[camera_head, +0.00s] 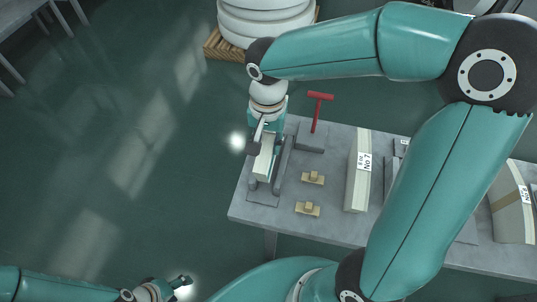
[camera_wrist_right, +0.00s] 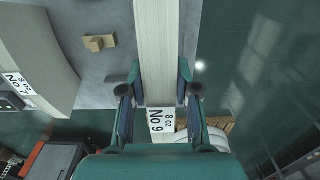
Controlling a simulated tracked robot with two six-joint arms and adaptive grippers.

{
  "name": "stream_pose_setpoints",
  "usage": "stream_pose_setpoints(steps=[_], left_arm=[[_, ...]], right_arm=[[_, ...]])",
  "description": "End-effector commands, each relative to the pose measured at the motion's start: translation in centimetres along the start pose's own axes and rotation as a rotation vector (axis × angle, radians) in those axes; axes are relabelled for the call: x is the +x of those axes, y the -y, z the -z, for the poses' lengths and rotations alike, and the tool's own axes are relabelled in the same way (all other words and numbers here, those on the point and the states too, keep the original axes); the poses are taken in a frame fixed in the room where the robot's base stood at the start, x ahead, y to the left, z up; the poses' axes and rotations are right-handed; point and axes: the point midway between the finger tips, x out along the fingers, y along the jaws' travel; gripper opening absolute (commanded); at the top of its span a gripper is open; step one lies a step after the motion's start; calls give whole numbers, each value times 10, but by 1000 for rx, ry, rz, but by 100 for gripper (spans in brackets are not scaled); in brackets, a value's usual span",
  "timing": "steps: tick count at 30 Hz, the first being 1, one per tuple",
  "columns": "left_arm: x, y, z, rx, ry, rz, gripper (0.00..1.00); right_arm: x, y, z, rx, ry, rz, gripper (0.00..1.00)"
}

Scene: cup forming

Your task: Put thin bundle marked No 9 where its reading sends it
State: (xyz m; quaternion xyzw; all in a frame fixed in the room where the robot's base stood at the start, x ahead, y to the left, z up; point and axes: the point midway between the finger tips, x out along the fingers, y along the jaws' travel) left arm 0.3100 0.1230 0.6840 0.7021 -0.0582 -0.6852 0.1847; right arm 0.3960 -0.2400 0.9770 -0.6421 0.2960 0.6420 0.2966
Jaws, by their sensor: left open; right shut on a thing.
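The thin pale bundle marked No 9 (camera_wrist_right: 155,45) is held between the fingers of my right gripper (camera_wrist_right: 160,88). Its label reads "8 oz No 9". In the head view the right gripper (camera_head: 265,137) is shut on the bundle (camera_head: 265,158) at the left end of the table. The bundle is at a grey fixture (camera_head: 284,163) with upright walls and a flat base. I cannot tell whether it rests on the base or hangs just above it. My left gripper (camera_head: 180,282) is open and empty at the bottom, off the table.
On the grey table (camera_head: 335,148) stand a red T-handle (camera_head: 318,112) on a grey block, two small wooden pieces (camera_head: 313,178) and (camera_head: 307,209), and bundle No 7 (camera_head: 356,182). Another bundle (camera_head: 512,212) stands far right. White rounds (camera_head: 265,15) are stacked behind. My right arm hides mid-table.

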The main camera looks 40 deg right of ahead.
Motion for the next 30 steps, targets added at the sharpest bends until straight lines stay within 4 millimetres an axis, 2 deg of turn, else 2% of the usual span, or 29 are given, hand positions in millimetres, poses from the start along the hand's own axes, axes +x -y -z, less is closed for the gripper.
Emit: stream_pose_setpoints(steps=[3,8,16,28,29,30], left_arm=[[0,0,0,0,0,0,60],[0,0,0,0,0,0,60],[0,0,0,0,0,0,60],[3,1,0,0,0,0,60],[2,1,0,0,0,0,60],[1,0,0,0,0,0,60]], right_arm=[[14,0,1,1,0,0,0],[23,0,1,0,-1,0,0],[57,-1,0,1,0,0,0],[63,-1,1,1,-2,2,0],[62,-1,0,1,0,1,36],[62,-1,0,1,0,1,42]])
